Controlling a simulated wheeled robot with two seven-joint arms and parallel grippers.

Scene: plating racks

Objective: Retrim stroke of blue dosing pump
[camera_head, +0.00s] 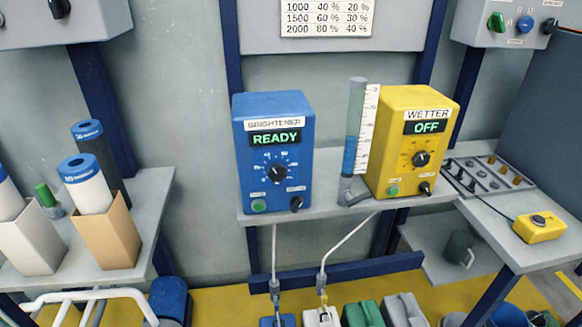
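The blue dosing pump (303,130) stands upright on a grey shelf (330,203), labelled BRIGHTENER. Its display (276,137) reads READY in green. Below are a black stroke dial (278,172) with a marked scale, a green button (258,205) and a small black knob (296,203). The dial's exact setting is too small to read. A clear cylinder (356,120) with a white scale stands right of the pump, partly filled with blue liquid. A chart (326,18) above is cut off at the top; its visible rows start 1000, 1500 and 2000. Neither gripper is in view.
A yellow WETTER pump (415,140) showing OFF stands right of the cylinder. Hoses run down to several containers (362,314) on the floor. A left shelf (150,205) holds rolls in holders. A right bench (500,235) holds a yellow box (539,227) and a tray of small parts.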

